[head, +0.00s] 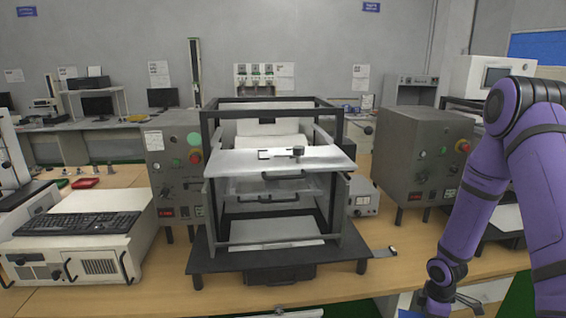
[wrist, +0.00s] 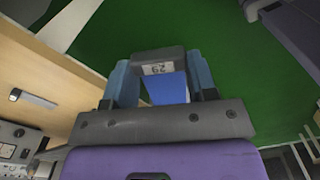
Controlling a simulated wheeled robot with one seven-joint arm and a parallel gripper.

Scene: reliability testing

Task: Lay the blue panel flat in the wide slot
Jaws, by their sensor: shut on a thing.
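My gripper (wrist: 160,68) is at the lower right in the head view, low beside the front edge of the bench. In the wrist view its two blue-grey fingers are shut on a dark grey block with a number label, with the blue panel (wrist: 166,89) showing between them. Most of the panel is hidden by the fingers and block. A blue strip also shows at the bottom edge of the head view (head: 405,303). A black-framed rack (head: 268,104) stands mid-bench with stacked levels. I cannot tell which opening is the wide slot.
A white top plate (head: 235,160) with a handle sits on the rack, above a clear drawer and a lower plate. Grey control boxes (head: 420,150) flank it. A keyboard (head: 78,224) lies at left. Green floor (wrist: 250,105) is open below my gripper.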

